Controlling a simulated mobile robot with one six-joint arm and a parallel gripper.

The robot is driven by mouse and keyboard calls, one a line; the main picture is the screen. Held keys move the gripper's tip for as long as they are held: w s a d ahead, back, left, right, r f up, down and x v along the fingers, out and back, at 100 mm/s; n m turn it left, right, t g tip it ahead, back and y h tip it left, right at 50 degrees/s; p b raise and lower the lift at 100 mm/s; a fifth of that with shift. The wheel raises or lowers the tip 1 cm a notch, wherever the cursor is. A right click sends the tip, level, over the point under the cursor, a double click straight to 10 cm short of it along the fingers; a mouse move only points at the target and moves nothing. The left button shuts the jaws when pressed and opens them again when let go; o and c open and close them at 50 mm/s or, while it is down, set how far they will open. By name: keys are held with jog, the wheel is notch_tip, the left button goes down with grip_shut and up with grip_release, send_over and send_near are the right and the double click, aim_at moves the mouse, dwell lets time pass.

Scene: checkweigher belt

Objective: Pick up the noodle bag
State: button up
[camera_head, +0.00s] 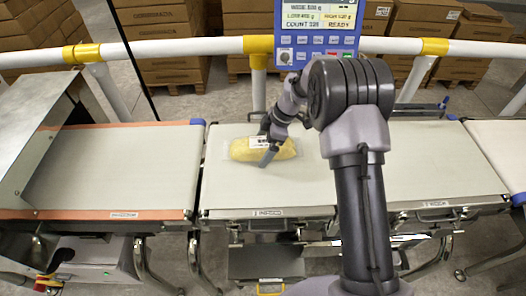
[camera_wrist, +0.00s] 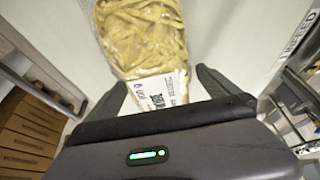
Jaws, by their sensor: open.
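The noodle bag (camera_head: 245,150) is a clear bag of yellow noodles with a white printed label. It lies flat on the pale weighing belt (camera_head: 225,190), left of my arm in the head view. In the wrist view the noodle bag (camera_wrist: 145,35) runs up from between my fingers to the top edge, its labelled end nearest me. My gripper (camera_head: 266,150) is at the bag's right part in the head view. In the wrist view my gripper (camera_wrist: 165,88) is open, with one finger on each side of the labelled end. I cannot tell whether the fingers touch the bag.
A blue display panel (camera_head: 318,32) stands behind the belt. A white rail with yellow joints (camera_head: 82,53) runs along the back. An orange-edged belt (camera_head: 110,165) lies left, another pale belt (camera_head: 435,160) right. Brown cartons (camera_head: 160,45) are stacked beyond the rail.

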jog(key=shift+f, duration=0.1)
jog(key=c, duration=2)
